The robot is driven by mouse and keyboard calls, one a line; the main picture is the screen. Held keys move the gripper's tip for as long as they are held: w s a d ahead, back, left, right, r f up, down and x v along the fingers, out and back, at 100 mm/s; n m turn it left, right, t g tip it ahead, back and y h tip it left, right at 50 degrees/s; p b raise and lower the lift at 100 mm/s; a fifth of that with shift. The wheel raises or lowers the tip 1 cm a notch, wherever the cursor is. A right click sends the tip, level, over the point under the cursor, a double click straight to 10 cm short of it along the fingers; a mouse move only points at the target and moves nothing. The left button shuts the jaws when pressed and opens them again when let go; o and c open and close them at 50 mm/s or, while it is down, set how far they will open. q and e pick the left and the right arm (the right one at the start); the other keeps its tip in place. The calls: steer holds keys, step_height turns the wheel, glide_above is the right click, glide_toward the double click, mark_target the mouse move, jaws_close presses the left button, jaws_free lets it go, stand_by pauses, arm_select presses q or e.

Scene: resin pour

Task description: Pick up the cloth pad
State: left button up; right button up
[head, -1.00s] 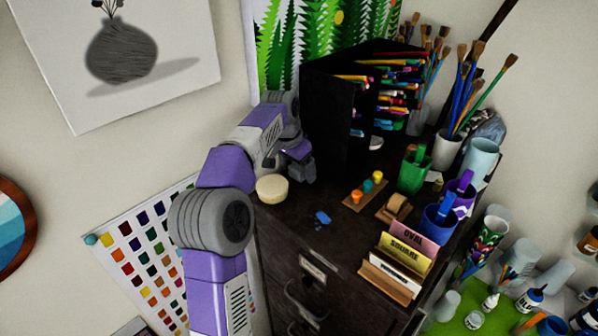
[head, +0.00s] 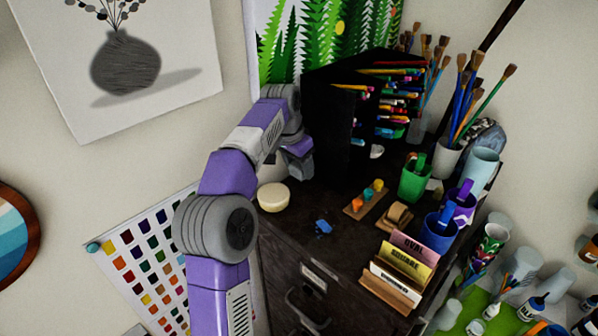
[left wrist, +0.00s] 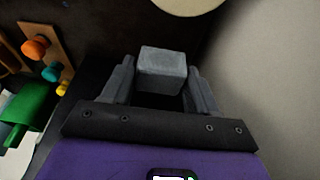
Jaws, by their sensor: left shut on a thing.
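The cloth pad (left wrist: 163,62) shows as a small grey block in the left wrist view. It sits between the two fingers of my left gripper (left wrist: 160,82), which is shut on it. In the head view my left gripper (head: 299,162) points down over the back left of the dark cabinet top, beside the black pencil rack. The pad cannot be told apart from the grey fingers there. My right gripper is not in view.
A cream round tub (head: 273,197) stands close to my left gripper. A peg board (head: 364,200), a green cup (head: 414,183) and a black pencil rack (head: 335,125) are to the right. A small blue item (head: 323,227) lies on the open front part of the cabinet top (head: 335,250).

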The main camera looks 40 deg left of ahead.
mark_target(299, 167)
arm_select(q)
step_height(299, 167, up, 3)
steer(key=shift+p, duration=0.4)
steer(key=shift+s+d+r+b, duration=0.15)
steer(key=shift+s+d+b, duration=0.1)
steer(key=shift+b, duration=0.05)
steer(key=s+d+b, duration=0.6)
steer(key=s+d, duration=0.6)
steer(key=s, duration=0.2)
steer(key=shift+s, duration=0.3)
steer(key=shift+d, duration=0.1)
